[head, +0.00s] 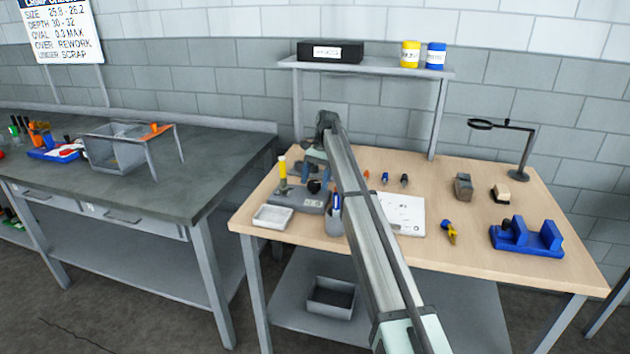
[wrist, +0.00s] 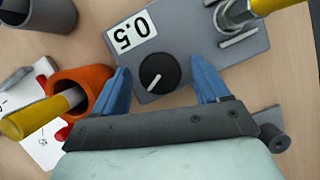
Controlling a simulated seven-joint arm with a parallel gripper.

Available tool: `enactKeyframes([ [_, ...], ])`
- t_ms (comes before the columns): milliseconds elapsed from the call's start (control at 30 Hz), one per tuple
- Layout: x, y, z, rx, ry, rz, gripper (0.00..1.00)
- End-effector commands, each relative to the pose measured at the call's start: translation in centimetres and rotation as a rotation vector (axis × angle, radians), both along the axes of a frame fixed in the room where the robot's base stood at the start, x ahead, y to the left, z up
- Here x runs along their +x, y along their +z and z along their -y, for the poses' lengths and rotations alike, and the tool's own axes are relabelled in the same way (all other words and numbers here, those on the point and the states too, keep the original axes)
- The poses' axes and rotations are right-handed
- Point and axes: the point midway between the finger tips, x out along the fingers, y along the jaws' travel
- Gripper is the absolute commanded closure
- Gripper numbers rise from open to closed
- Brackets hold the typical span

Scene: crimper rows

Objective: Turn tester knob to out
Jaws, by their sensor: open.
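The tester is a grey block (wrist: 190,48) with a white label reading 0.5, upside down in the wrist view. Its round black knob (wrist: 160,74) has a white pointer line aimed at the lower left of that view. My gripper (wrist: 161,69) is open, its blue fingers on either side of the knob with gaps showing. Whether the fingers are at the knob's height is unclear. In the head view the tester (head: 309,203) is at the left of the wooden bench, with the black knob (head: 314,186) just below my gripper (head: 316,172).
An orange cup (wrist: 82,88) with a yellow-handled tool is close to the left finger in the wrist view. A white tray (head: 272,217) lies in front of the tester. A blue fixture (head: 527,238) and a magnifier stand (head: 520,165) are at the bench's right.

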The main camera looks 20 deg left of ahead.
Motion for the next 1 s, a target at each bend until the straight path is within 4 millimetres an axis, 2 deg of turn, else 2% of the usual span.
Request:
enactKeyframes([
  [200, 0.8, 1.1, 0.2, 0.001, -0.001, 0.001, 0.25],
  [367, 3.2, 1.0, 0.8, 0.002, -0.002, 0.003, 0.25],
  [700, 9.4, 1.0, 2.6, 0.003, -0.004, 0.005, 0.25],
  [833, 11.1, 0.9, 3.1, 0.003, -0.002, 0.006, 0.25],
  [1000, 11.9, 0.9, 3.5, 0.003, -0.002, 0.007, 0.25],
])
